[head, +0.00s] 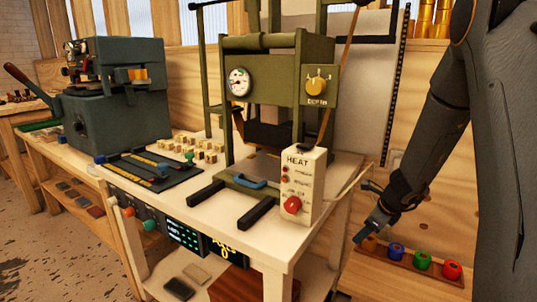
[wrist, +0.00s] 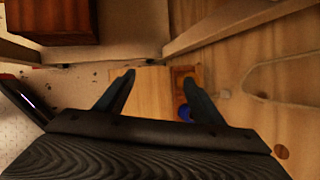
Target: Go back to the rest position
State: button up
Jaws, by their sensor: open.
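My gripper (head: 366,232) hangs low on the right in the head view, at the left end of a wooden tray (head: 408,265) of foil rolls. Its two fingers also show in the wrist view (wrist: 158,82), spread apart with nothing between them. In the tray are an orange roll (head: 371,243), partly hidden by the gripper, a blue roll (head: 396,250), a green roll (head: 422,262) and a red roll (head: 452,270). In the wrist view the blue roll (wrist: 184,113) shows beside the right finger.
A white table (head: 335,200) stands left of my arm, bearing a green press (head: 280,70) and a white HEAT box (head: 303,185). A grey machine (head: 115,100) stands on the far left. Several gold rolls (head: 425,20) stand on a ledge at the upper right. A wooden wall is behind my arm.

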jog(key=s+a+r+n+g, duration=0.2)
jog(key=s+a+r+n, duration=0.4)
jog(key=s+n, duration=0.5)
jog(key=s+a+r+n+g+p, duration=0.15)
jog(key=s+a+r+n, duration=0.35)
jog(key=s+a+n, duration=0.55)
jog(key=s+a+r+n+g, duration=0.2)
jog(key=s+a+r+n, duration=0.5)
jog(key=s, duration=0.6)
jog(key=d+r+m+h+p, duration=0.1)
jog(key=d+r+p, duration=0.4)
jog(key=d+p, duration=0.4)
jog(key=p, duration=0.5)
jog(key=shift+d+m, duration=0.15)
jog(key=shift+m, duration=0.2)
